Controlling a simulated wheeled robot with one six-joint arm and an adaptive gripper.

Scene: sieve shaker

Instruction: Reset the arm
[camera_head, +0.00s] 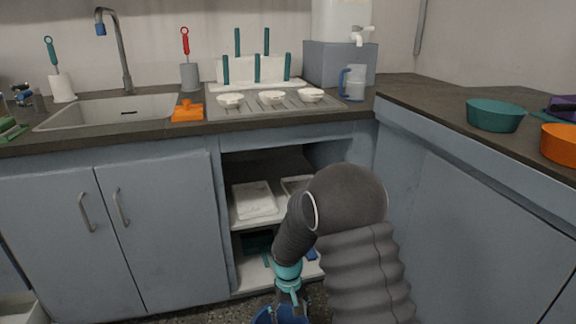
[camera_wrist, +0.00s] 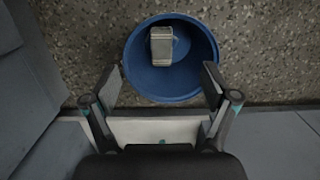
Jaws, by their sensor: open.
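My gripper (camera_wrist: 160,83) is open and empty in the wrist view, its two fingers spread apart and pointing down. A round blue bin (camera_wrist: 140,81) stands on the speckled floor below the gripper. Inside the bin lies a small pale, metallic-looking block (camera_wrist: 161,46). In the head view my arm reaches down in front of the open cabinet, and the gripper is only partly visible at the bottom edge, in front of the blue bin (camera_head: 266,317).
An open cabinet with shelves (camera_head: 240,287) holds white trays (camera_head: 254,199). A closed two-door cabinet (camera_head: 60,220) stands left. The counter above bears a sink (camera_head: 75,115), small white bowls (camera_head: 271,98) and a jug (camera_head: 354,84). A teal bowl (camera_head: 495,117) and orange bowl (camera_head: 560,146) stand right.

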